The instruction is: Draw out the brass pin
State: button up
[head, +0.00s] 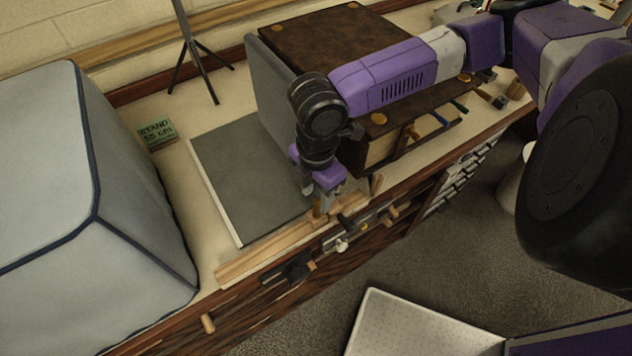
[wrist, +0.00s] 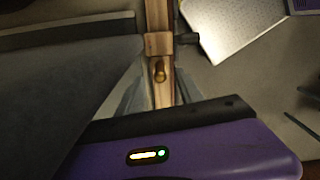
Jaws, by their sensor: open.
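The brass pin (wrist: 160,72) shows in the wrist view as a small golden knob beside a wooden block (wrist: 158,44) on a wooden rail. My gripper (wrist: 157,82) is open, with one grey finger on each side of the pin; I cannot tell if either touches it. In the head view my gripper (head: 325,203) points down over the bench's front edge, by the wooden rail (head: 270,253). The pin cannot be made out there; my gripper seems to cover it.
A dark grey board (head: 245,178) lies left of my gripper. A brown-topped case (head: 310,38) stands behind my arm. A large covered box (head: 130,180) fills the left. Clamps and wooden pegs (head: 208,323) stick out along the front edge.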

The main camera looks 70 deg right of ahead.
aim_at(317, 200)
jog(key=shift+f, duration=1.9)
jog(key=shift+c, duration=0.3)
grip_shut()
